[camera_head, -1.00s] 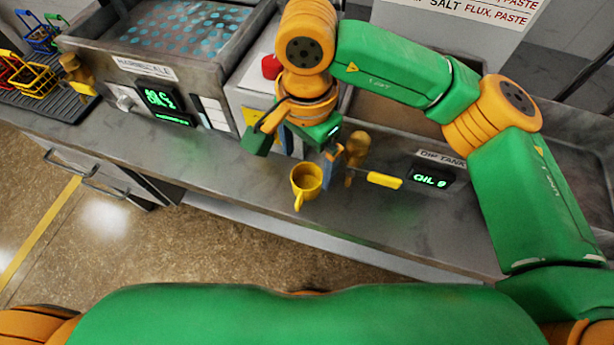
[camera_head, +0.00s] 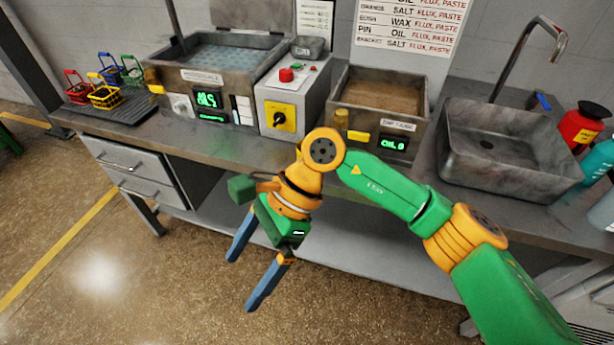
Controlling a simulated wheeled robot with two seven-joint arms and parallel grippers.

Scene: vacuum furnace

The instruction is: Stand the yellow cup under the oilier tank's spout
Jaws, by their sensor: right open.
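The yellow cup does not show now; my right arm covers part of the counter in front of the dip tank. The dip tank (camera_head: 432,96) stands right of centre, with a brass spout (camera_head: 341,119), a yellow handle (camera_head: 358,136) and a green display (camera_head: 393,144) that seems to read OIL 8. The left tank (camera_head: 160,78) has a yellow handle (camera_head: 156,90) and a green display (camera_head: 207,100) I cannot read surely. My right gripper (camera_head: 240,284) is open and empty, pointing down in front of the counter edge. My left gripper is out of view.
A control box (camera_head: 290,95) with a red button and yellow switch stands between the tanks. Small coloured baskets (camera_head: 104,95) sit on a dark mat at left. A sink (camera_head: 500,145) and bottles (camera_head: 583,127) are at right. Open floor (camera_head: 150,270) lies in front.

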